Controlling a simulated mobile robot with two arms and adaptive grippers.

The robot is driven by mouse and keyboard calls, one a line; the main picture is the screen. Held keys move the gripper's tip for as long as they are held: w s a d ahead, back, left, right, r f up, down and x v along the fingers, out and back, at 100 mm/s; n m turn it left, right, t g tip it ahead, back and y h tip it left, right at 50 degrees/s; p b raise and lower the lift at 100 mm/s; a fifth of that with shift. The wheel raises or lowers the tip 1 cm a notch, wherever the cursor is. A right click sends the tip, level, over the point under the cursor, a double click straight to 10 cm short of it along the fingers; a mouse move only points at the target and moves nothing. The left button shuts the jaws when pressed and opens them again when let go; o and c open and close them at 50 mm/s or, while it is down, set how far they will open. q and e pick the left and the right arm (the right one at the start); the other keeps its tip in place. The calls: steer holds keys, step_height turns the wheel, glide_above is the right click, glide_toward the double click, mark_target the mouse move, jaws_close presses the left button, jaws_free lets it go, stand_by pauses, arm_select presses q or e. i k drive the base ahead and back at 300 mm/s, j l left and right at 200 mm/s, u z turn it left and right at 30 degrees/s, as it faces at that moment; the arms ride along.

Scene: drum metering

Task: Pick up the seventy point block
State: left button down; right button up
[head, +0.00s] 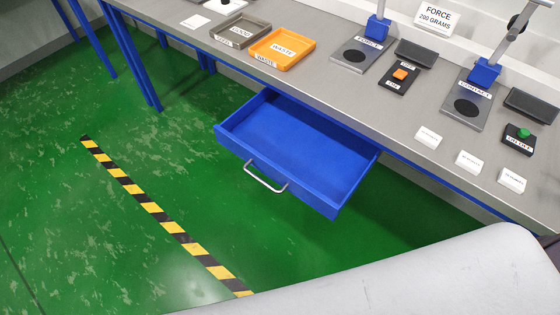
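No block that I can read as the seventy point block shows in the head view. Small white labels with print too small to read stand along the front of the bench at the right: a left one (428,137), a middle one (469,161) and a right one (512,179). The blue drawer (345,190) under the bench is pulled out, and its visible floor is bare. Neither my left nor my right gripper is in view.
The grey bench (350,98) carries an orange waste tray (282,48), a grey-brown tray (240,30), a left stand (355,55), a right stand (466,105), an orange-button box (399,78) and a green-button box (519,139). Green floor (90,220) is open at left.

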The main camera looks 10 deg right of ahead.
mark_target(516, 183)
steer(key=z, duration=2.2)
